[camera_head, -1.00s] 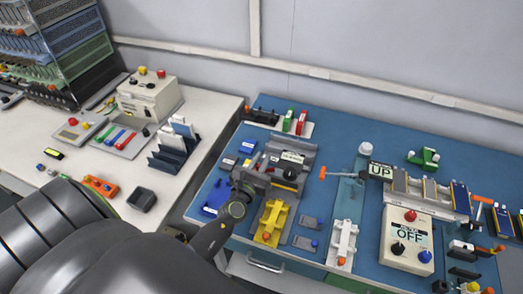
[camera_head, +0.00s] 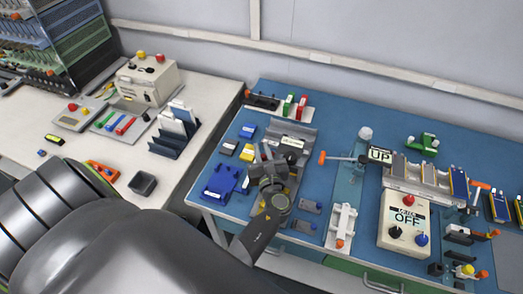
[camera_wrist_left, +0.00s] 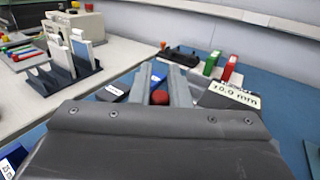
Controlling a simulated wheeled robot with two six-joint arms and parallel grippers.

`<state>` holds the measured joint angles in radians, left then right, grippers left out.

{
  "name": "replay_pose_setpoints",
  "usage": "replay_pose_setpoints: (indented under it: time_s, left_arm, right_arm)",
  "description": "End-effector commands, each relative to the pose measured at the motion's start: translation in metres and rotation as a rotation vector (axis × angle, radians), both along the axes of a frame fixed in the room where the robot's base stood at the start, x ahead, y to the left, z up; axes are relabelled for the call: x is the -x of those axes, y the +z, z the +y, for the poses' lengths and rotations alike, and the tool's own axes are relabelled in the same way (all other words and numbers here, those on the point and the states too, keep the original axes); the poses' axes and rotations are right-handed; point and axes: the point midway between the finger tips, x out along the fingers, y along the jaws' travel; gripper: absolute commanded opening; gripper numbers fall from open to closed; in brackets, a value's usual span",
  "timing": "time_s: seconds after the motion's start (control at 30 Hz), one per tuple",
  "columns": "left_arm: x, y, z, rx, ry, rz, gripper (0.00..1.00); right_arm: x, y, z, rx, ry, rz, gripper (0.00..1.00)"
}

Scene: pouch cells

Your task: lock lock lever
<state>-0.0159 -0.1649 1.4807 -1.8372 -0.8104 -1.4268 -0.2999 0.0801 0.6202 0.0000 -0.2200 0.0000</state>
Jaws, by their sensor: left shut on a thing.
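My left gripper (camera_head: 266,155) reaches over the grey fixture (camera_head: 306,138) on the blue bench, and its arm covers part of it. In the left wrist view the two fingers (camera_wrist_left: 160,84) are closed around a small red knob (camera_wrist_left: 160,98). The knob looks like the end of a lever, but its stem is hidden. A "10.0 mm" label (camera_wrist_left: 235,95) shows to the right of the fingers. A black ball knob (camera_head: 290,158) stands on the fixture just right of the gripper. My right gripper is not in view.
A lever with an orange handle (camera_head: 322,158) and an "UP" sign (camera_head: 380,155) stand to the right. A blue part (camera_head: 220,183) lies left of the gripper. A white clamp (camera_head: 341,224) and a control box (camera_head: 404,225) reading OFF stand at the front right.

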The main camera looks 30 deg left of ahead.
Motion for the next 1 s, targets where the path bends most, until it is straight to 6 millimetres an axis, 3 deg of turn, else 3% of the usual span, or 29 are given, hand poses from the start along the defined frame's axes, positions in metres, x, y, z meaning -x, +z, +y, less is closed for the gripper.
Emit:
replay_pose_setpoints:
  time_s: [0.4, 0.43, 0.6, 1.0]
  left_arm:
    - [-0.0005, 0.0008, -0.0009, 0.001, 0.006, -0.001, 0.00]
    - [-0.0005, 0.0008, -0.0009, 0.001, 0.006, -0.001, 0.17]
    - [-0.0003, 0.0006, -0.0007, 0.001, 0.006, -0.001, 0.38]
    - [-0.0003, 0.0005, 0.0025, 0.000, 0.005, 0.000, 0.38]
  right_arm:
    - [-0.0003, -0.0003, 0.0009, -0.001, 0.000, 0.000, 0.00]
    - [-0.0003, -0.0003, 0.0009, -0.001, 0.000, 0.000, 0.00]
    - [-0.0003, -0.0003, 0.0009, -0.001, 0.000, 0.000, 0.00]
    - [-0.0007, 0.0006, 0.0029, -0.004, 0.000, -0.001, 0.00]
